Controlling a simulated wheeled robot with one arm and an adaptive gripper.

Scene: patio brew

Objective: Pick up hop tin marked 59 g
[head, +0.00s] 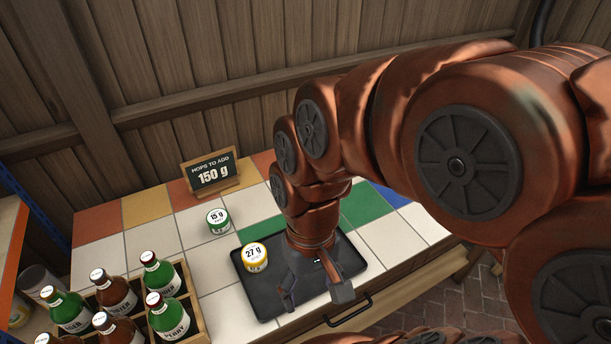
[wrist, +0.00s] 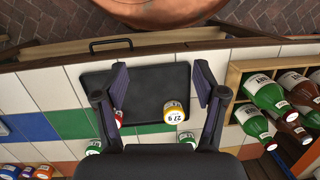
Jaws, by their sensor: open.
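No tin marked 59 g can be read in either view. A yellow-banded tin marked 27 g (head: 255,257) stands on the black tray (head: 250,294); it also shows in the wrist view (wrist: 173,112). A red-banded tin (wrist: 118,119) is partly hidden by a finger in the wrist view, and its mark is unreadable. A green-banded tin marked 15 g (head: 218,221) stands on the tiles behind the tray. Another green-banded tin (wrist: 93,147) has no readable mark. My gripper (head: 315,291) is open and empty above the tray, fingers pointing down.
A chalk sign (head: 211,173) reading "HOPS TO ADD 150 g" stands at the back. A wooden crate (head: 194,306) of bottles is at the front left. Several small tins (wrist: 42,172) show at the lower left of the wrist view. Tiles right of the tray look clear.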

